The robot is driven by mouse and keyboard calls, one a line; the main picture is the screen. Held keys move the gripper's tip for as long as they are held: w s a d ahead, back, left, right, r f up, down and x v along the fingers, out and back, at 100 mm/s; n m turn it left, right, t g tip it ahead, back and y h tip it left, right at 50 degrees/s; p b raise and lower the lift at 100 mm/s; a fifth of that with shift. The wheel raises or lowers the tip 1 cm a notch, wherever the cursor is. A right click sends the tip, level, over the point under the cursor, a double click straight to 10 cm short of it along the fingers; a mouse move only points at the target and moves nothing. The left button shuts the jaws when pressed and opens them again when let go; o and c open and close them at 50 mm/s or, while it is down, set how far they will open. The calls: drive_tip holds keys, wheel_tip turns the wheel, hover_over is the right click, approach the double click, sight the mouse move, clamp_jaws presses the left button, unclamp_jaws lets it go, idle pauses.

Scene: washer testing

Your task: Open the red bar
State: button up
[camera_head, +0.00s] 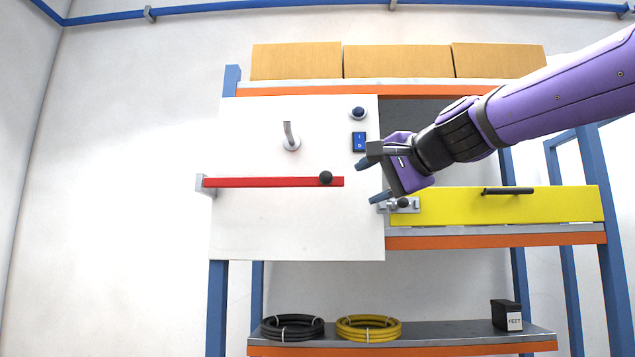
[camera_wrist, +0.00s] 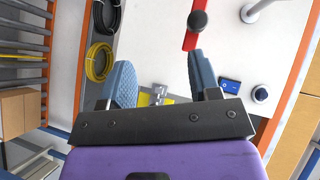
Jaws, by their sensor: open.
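The red bar (camera_head: 262,182) lies level across a white panel (camera_head: 290,230), with a bracket at its left end and a black ball knob (camera_head: 326,178) near its right end. My gripper (camera_head: 368,181) is open and empty, to the right of the bar's right end and apart from it, near the panel's right edge. In the wrist view the gripper's blue fingertips (camera_wrist: 158,75) are spread, with the red bar (camera_wrist: 191,38) and its black knob (camera_wrist: 198,21) beyond the finger on the right. The bar's far part is cut off there.
A blue switch (camera_head: 359,142), a round dark blue knob (camera_head: 358,113) and a grey handle (camera_head: 290,136) are on the panel above the bar. Hose coils (camera_head: 368,328) lie on the lower shelf.

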sight(328, 177)
drive_tip(key=shift+m+t+y, duration=0.3)
drive_tip(key=shift+m+y, duration=0.2)
drive_tip(key=shift+y, duration=0.1)
drive_tip(key=w+a, duration=0.3)
drive_tip(key=w+a+r, duration=0.1)
drive_tip(key=w+a, duration=0.2)
drive_tip(key=w+a+r, duration=0.1)
drive_tip(key=w+a, duration=0.2)
drive_tip(key=w, duration=0.1)
drive_tip(key=shift+w+a+r, duration=0.1)
drive_tip(key=shift+a, duration=0.2)
clamp_jaws()
